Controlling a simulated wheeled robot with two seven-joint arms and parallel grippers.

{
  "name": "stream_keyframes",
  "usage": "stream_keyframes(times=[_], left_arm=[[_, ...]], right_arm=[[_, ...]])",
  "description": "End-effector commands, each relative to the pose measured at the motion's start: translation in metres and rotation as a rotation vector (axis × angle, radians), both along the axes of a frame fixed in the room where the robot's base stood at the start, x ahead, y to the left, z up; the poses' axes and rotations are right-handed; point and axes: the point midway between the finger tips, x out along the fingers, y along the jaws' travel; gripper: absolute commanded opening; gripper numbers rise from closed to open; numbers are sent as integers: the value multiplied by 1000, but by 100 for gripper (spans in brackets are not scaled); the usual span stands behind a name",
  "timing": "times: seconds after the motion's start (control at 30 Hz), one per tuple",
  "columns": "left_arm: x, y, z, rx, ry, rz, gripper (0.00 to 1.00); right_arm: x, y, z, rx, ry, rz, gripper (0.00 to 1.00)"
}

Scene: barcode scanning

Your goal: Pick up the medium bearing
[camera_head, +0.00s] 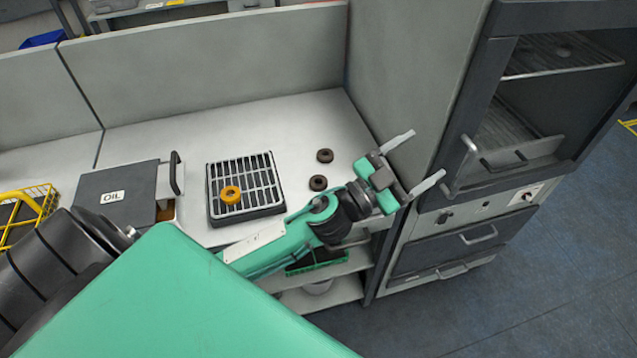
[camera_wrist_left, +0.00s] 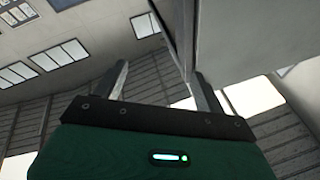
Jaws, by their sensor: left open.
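Two dark brown ring-shaped bearings lie on the white worktop in the head view, a farther bearing (camera_head: 325,156) and a nearer bearing (camera_head: 318,183). They look close in size. A yellow-orange bearing (camera_head: 230,195) rests on a black tray with a metal grate (camera_head: 262,172). I cannot tell for sure which is the medium one. My left gripper (camera_head: 419,158) is open and empty, to the right of the dark bearings, close to the oven's side. It also shows in the left wrist view (camera_wrist_left: 160,82), with no bearing there. My right gripper is not in view.
An oven (camera_head: 468,223) with a door handle stands close at the right. A grey box marked OIL (camera_head: 117,193) with a black handle is left of the grate. A yellow wire basket (camera_head: 37,203) is at far left. Grey panels border the worktop; its back middle is clear.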

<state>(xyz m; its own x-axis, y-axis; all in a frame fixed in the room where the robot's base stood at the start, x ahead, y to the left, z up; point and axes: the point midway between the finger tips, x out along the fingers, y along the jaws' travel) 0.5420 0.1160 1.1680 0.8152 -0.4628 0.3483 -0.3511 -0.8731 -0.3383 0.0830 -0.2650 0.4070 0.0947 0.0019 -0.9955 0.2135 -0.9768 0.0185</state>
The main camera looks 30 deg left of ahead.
Motion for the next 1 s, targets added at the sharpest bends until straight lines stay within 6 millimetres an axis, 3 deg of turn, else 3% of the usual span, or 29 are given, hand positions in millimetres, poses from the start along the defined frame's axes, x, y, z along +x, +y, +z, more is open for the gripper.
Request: stream_keyframes(times=[0.1,0.23,0.37,0.47,0.57,0.7,0.9,1.0], left_arm=[[-6,-39,12,133,-124,-241,72],[-17,-69,-2,327,-163,-499,72],[-22,-76,-38,573,-101,-716,72],[-18,-61,-72,787,15,-834,72],[-7,-27,-104,1010,186,-896,72],[15,48,-134,1302,506,-868,72],[38,161,-135,1569,957,-656,72],[41,199,-126,1627,1111,-549,72]], right_arm=[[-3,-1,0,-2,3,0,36],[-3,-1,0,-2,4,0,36],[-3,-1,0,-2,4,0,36],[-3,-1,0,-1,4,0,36],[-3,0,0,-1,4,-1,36],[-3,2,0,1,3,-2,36],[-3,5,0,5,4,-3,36],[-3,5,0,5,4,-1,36]])
